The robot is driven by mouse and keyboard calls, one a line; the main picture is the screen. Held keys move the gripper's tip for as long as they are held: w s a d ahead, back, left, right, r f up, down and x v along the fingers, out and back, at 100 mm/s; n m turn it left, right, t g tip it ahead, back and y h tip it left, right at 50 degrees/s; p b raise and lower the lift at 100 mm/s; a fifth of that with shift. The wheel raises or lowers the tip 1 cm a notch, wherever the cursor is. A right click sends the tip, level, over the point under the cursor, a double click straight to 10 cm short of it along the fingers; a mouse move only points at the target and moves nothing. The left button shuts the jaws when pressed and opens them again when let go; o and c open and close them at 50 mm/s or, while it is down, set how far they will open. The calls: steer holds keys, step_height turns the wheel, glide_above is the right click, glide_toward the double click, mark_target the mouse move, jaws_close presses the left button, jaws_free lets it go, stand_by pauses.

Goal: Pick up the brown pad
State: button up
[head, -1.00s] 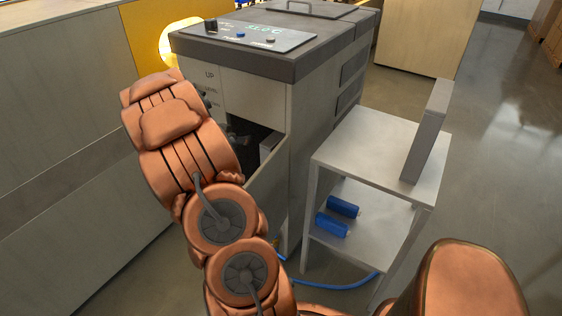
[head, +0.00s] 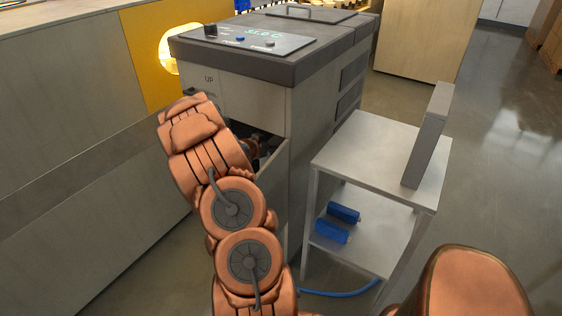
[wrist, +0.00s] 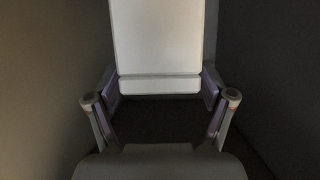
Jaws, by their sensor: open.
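I cannot make out a brown pad in either view. In the wrist view, my gripper (wrist: 160,88) is open, with its two fingers spread left and right. A pale flat panel (wrist: 158,38) with a separate pale strip (wrist: 160,86) along its lower edge shows ahead, between the fingertips. I cannot tell whether the fingers touch it. In the head view, my arm reaches into the dark front opening (head: 268,142) of the grey machine (head: 255,105), and the gripper is mostly hidden there.
Dark walls close in on both sides in the wrist view. Right of the machine stands a pale two-level stand (head: 375,150) with an upright grey slab (head: 427,135) on top and two blue cylinders (head: 343,212) below. A blue hose (head: 345,293) lies on the floor.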

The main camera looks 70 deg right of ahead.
mark_target(276, 140)
steer(key=shift+x, duration=1.5)
steer(key=shift+c, duration=0.3)
jaws_close()
